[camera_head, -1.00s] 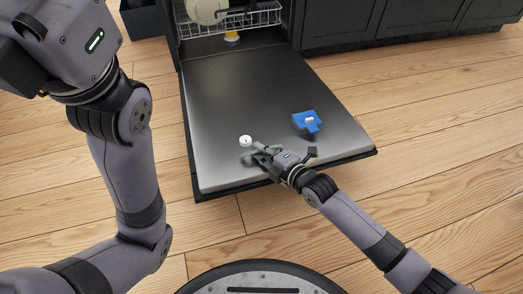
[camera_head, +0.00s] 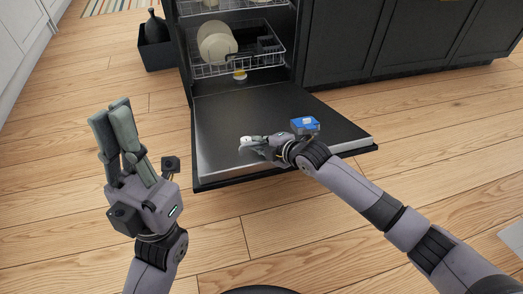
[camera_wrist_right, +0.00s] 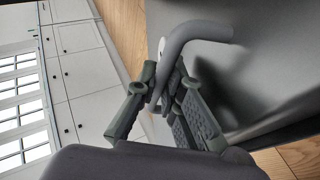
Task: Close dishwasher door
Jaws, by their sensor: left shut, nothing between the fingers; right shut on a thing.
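The dishwasher door (camera_head: 235,112) is folded down in front of the open dishwasher, with its grey inner face up. My right gripper (camera_head: 255,146) is at the door's outer edge, near the white round cap (camera_head: 246,140).
A lower rack (camera_head: 235,62) with plates (camera_head: 216,45) sits inside the dishwasher. A blue-lidded part (camera_head: 304,125) stands on the door. Dark cabinets (camera_head: 395,40) are to the right. A black box (camera_head: 158,50) is at the left. The wooden floor around the door is clear.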

